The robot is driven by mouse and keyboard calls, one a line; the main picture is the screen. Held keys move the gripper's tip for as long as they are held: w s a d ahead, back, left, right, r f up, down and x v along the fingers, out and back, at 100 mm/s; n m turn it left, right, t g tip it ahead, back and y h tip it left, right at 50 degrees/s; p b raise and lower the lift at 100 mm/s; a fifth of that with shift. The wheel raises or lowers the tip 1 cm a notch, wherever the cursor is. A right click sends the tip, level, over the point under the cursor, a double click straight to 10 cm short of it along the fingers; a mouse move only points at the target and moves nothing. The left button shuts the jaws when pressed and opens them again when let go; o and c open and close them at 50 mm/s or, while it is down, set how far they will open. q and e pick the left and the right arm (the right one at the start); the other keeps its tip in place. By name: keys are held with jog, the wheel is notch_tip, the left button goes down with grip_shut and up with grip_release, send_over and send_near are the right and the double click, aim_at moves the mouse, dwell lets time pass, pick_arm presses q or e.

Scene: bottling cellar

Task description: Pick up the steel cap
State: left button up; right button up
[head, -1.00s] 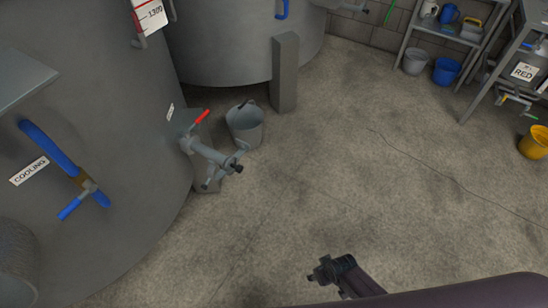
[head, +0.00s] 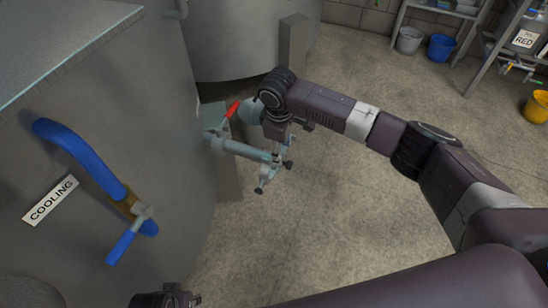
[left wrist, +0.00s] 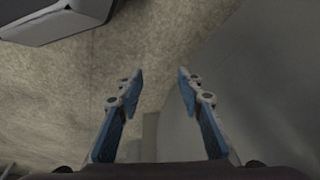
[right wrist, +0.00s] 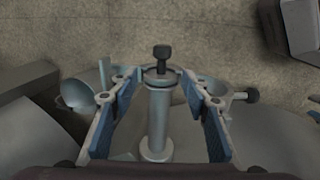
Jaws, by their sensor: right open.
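A steel outlet pipe (head: 245,150) with a red-handled valve (head: 233,110) sticks out from the tank. In the right wrist view the pipe (right wrist: 158,125) ends in a round steel cap (right wrist: 160,77) with a clamp and a dark knob (right wrist: 162,52). My right gripper (head: 277,152) is over the pipe's outer end. Its open fingers (right wrist: 160,84) stand on both sides of the cap, apart from it as far as I can tell. In the head view the arm partly hides the cap. My left gripper (left wrist: 160,76) is open and empty; only a bit of it (head: 168,298) shows in the head view.
The big grey tank (head: 170,100) with a blue cooling pipe (head: 85,155) is close on the left. Open concrete floor (head: 350,220) lies to the right.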

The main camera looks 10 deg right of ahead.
aim_at(285, 163)
jog(key=shift+w+f, duration=0.15)
jog(key=shift+f, duration=0.6)
jog(key=f+b, duration=0.1)
jog(key=f, duration=0.1)
jog(key=d+f, duration=0.1)
jog(key=f, duration=0.1)
jog(key=shift+f+b, duration=0.25)
jog(key=shift+b, duration=0.15)
jog(key=shift+f, duration=0.35)
pick_arm(q)
jog(key=w+v, duration=0.1)
jog(key=v, duration=0.6)
jog(key=shift+w+r, duration=0.25)
jog(key=shift+w, duration=0.2)
pick_arm(e)
jog(key=shift+c, duration=0.4)
grip_shut()
